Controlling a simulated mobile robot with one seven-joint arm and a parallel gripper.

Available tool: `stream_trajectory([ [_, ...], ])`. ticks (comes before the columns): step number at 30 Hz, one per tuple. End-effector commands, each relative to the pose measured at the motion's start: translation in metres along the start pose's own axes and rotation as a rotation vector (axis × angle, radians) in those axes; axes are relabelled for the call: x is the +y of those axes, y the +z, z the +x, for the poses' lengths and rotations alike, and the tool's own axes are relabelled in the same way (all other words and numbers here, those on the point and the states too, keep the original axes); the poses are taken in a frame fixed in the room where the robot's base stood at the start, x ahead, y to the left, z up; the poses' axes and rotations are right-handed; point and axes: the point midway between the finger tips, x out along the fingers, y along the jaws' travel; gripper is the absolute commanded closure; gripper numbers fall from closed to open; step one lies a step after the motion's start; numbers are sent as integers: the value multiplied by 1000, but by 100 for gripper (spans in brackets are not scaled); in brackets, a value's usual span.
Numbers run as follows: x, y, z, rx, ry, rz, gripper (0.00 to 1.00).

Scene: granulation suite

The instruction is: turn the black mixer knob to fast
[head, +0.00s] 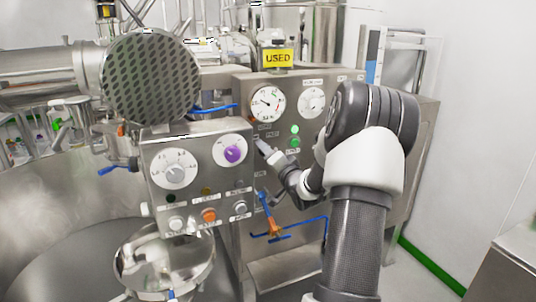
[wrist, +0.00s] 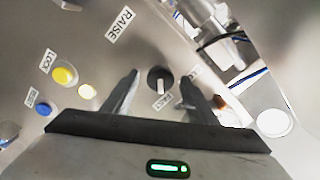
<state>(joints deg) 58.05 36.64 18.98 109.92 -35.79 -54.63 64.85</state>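The black mixer knob (wrist: 154,74) shows in the wrist view as a small dark disc with a pale upright bar, set in the metal panel. A small label below it seems to read FAST; another to its right is partly hidden by a finger. My gripper (wrist: 158,80) is open, with one finger on each side of the knob. I cannot tell whether either finger touches it. In the head view my gripper (head: 262,146) is at the panel below the round gauge, and the knob is hidden there.
In the wrist view a yellow button (wrist: 65,76) and a blue button (wrist: 43,109) are to the left. In the head view a nearer control box (head: 160,145) with a purple knob (head: 234,154) stands left of my gripper. A blue-handled valve (head: 266,203) is below.

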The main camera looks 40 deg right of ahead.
Motion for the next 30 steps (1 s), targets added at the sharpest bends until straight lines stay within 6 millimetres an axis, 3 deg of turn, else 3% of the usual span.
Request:
stream_trajectory([
  [7, 0, 0, -2, 0, 0, -2, 47],
  [11, 0, -1, -17, 1, 1, -2, 47],
  [24, 0, -1, -121, 2, 3, -1, 47],
  [30, 0, 0, -157, 1, 2, -2, 47],
])
